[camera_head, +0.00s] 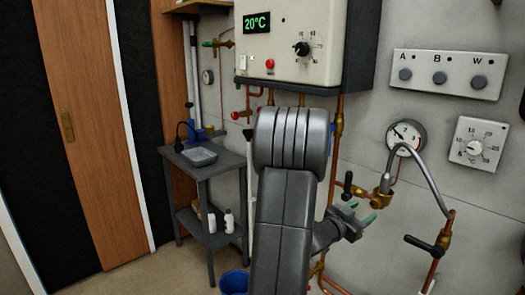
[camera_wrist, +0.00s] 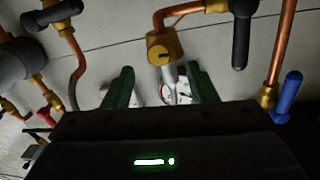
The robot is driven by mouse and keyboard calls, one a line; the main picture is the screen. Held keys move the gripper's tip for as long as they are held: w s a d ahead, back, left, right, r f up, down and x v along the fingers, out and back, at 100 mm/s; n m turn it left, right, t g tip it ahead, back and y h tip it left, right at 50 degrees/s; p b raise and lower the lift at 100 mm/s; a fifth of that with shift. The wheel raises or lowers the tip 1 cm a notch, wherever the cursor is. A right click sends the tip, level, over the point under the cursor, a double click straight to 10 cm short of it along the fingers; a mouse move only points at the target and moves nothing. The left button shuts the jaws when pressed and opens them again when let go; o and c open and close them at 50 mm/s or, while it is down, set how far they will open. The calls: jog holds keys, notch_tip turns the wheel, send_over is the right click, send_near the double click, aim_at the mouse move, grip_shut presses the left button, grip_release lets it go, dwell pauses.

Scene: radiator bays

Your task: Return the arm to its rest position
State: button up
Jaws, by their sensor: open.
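My arm rises in the middle of the camera_head view, and my gripper (camera_head: 361,217) points right toward the wall pipes. Its green-tipped fingers are apart, just below a brass valve (camera_head: 384,191) with a black handle and a bent grey hose. In the wrist view my gripper (camera_wrist: 161,88) shows two green fingers spread apart. A brass fitting (camera_wrist: 164,47) on a copper pipe and a silver hose end (camera_wrist: 170,78) appear between them, with no contact visible. I cannot tell how far behind the fingers they are. Nothing is held.
A boiler (camera_head: 305,45) with a green display hangs behind my arm. A gauge (camera_head: 406,137), a dial panel (camera_head: 477,144) and a switch panel (camera_head: 447,73) are on the wall at right. A dark side table (camera_head: 205,165) stands left; a blue bucket (camera_head: 234,282) is on the floor.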

aim_at(373, 205)
jog(key=x, duration=0.6)
jog(key=shift+p, duration=0.4)
jog(key=shift+a, duration=0.1)
